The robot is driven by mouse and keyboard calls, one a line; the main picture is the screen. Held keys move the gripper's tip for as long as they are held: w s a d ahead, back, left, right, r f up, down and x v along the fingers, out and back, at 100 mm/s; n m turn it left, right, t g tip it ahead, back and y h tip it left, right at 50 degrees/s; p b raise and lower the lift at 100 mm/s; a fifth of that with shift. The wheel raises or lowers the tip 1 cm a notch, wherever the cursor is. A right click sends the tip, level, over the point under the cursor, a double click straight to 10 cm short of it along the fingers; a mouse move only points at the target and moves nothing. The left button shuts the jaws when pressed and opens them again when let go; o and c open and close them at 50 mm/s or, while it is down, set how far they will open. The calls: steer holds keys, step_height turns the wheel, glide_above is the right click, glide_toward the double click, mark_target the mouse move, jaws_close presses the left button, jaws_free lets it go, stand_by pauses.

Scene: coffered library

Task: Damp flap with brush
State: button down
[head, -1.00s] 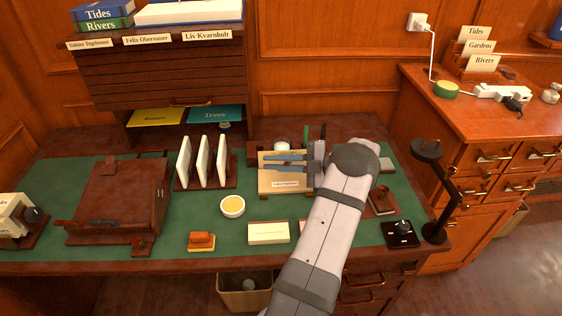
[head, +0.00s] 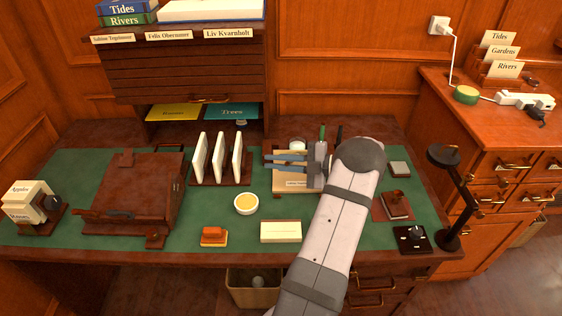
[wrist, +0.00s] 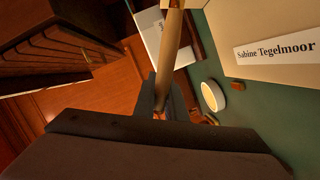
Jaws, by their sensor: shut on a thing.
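My gripper (head: 270,163) is over the tan envelope (head: 290,186) on the green desk mat, its fingers pointing left. In the wrist view the fingers (wrist: 161,98) are shut on the brush's wooden handle (wrist: 172,50), which runs up to the top edge. The brush tip is not clearly visible, and I cannot tell whether it touches the flap. The envelope, labelled Sabine Tegelmoor, fills the upper right of the wrist view (wrist: 225,20). My gripper and arm hide part of it in the head view. A white bowl with yellow contents (head: 246,204) stands to its left.
An orange-topped block (head: 214,236) and a cream pad (head: 281,231) lie in front. A stamp (head: 395,204) and a dark lamp-like stand (head: 455,200) are at right.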

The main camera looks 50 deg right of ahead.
steer(key=shift+w+a, duration=1.2)
steer(key=shift+w, duration=0.05)
steer(key=shift+w+a, duration=1.2)
steer(key=shift+a, duration=0.05)
steer(key=s+a+r+p, duration=0.2)
steer(key=s+a+p, duration=0.1)
steer(key=s+a, duration=0.1)
